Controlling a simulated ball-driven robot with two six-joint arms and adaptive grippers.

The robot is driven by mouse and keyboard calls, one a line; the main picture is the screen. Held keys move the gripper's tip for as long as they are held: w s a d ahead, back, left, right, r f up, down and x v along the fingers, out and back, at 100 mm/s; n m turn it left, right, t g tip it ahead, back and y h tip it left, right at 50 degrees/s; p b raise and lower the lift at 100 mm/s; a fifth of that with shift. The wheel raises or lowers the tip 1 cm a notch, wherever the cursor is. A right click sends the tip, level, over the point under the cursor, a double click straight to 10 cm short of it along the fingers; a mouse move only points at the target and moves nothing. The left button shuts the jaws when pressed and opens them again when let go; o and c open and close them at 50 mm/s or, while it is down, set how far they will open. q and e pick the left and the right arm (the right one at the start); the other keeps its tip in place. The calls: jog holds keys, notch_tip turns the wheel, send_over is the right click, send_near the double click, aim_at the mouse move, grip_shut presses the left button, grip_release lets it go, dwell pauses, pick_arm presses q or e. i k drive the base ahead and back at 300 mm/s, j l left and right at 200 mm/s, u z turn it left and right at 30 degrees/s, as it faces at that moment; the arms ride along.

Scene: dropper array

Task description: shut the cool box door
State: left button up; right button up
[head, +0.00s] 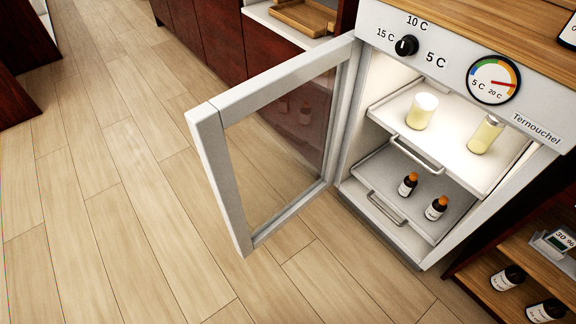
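The cool box (368,145) stands at the right of the head view, a pale cabinet with a lit inside. Its door (217,165), a pale frame around a clear pane, hangs wide open on the left side and swings out over the floor. Inside, the upper shelf (447,150) holds two jars with pale yellow contents. The lower shelf (385,172) holds two small dark bottles with orange caps. Neither of my grippers is in view.
A knob (406,46) and a round dial (494,80) sit on the cool box front. Dark red cabinets (205,38) stand behind the door. A wooden shelf unit (490,292) with dark bottles is at the lower right. The wooden floor (110,190) left of the door is clear.

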aim_at(207, 121)
jog(key=k+z, duration=0.15)
jog(key=z, duration=0.25)
jog(key=k+z, duration=0.15)
jog(key=z, duration=0.25)
jog(key=k+l+z, duration=0.15)
jog(key=z, duration=0.25)
jog(key=j+z, duration=0.3)
jog(key=j, duration=0.35)
jog(key=j+z, duration=0.35)
jog(key=j, duration=0.3)
jog(key=k+j+z, duration=0.3)
jog(key=j, duration=0.3)
jog(key=k+j, duration=0.1)
jog(key=j, duration=0.4)
jog(key=k+j, duration=0.1)
jog(key=j, duration=0.4)
jog(key=k+j, duration=0.1)
jog(key=j, duration=0.35)
jog(key=k+j, duration=0.1)
jog(key=j, duration=0.4)
